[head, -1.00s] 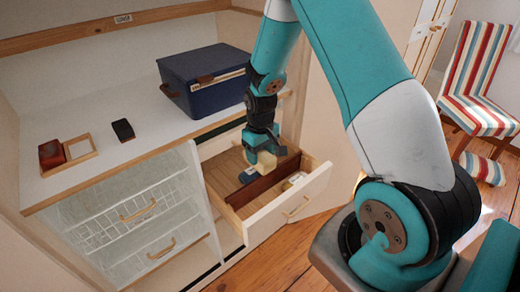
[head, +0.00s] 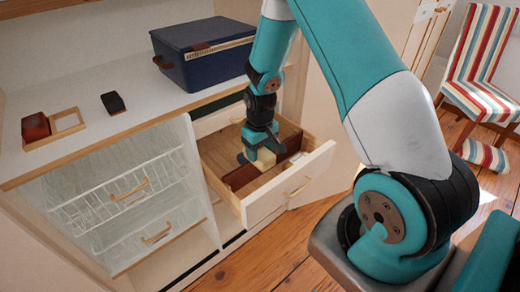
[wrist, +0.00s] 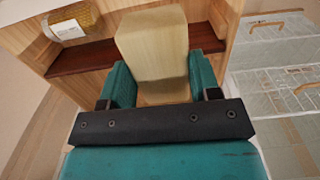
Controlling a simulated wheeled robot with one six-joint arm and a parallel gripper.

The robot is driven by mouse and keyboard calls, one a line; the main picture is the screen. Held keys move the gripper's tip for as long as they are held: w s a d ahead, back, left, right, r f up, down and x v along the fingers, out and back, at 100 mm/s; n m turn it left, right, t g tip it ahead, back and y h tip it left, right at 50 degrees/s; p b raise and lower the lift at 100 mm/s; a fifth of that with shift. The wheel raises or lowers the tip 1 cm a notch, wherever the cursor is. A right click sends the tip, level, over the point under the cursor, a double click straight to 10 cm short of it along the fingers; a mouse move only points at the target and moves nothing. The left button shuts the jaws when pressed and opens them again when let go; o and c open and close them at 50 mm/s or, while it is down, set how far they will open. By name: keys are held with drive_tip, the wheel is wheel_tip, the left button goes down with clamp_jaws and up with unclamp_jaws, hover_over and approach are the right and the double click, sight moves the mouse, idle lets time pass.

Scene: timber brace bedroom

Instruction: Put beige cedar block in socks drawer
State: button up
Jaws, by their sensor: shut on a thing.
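My gripper (head: 261,156) is shut on the beige cedar block (head: 266,159), over the open drawer (head: 290,196). In the wrist view the block (wrist: 155,45) stands between the teal fingers of my gripper (wrist: 152,85). A dark red-brown divider (head: 241,177) runs across the drawer, and the block overlaps it in both views. In the wrist view the divider (wrist: 85,58) passes behind the block. I cannot tell how high the block is above the drawer floor. No socks label is readable on the drawer.
A yellowish item (wrist: 82,20) with a white label lies beyond the divider. Wire baskets (head: 125,190) stand left of the drawer. The countertop holds a blue box (head: 205,62), a black item (head: 113,102) and a red block (head: 35,127) beside a small wooden frame (head: 68,121). A striped chair (head: 485,75) stands right.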

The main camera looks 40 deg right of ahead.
drive_tip(key=shift+f, duration=0.1)
idle(0.3)
drive_tip(key=shift+f+b, duration=4.1)
drive_tip(key=shift+f, duration=1.7)
drive_tip(key=shift+f+b, duration=1.75)
drive_tip(key=shift+f, duration=0.75)
drive_tip(key=o, duration=1.1)
drive_tip(key=shift+c, duration=0.2)
drive_tip(key=shift+r, duration=0.15)
wheel_tip(320, 180, up, 17)
drive_tip(key=shift+r+p, duration=0.15)
drive_tip(key=shift+p, duration=0.25)
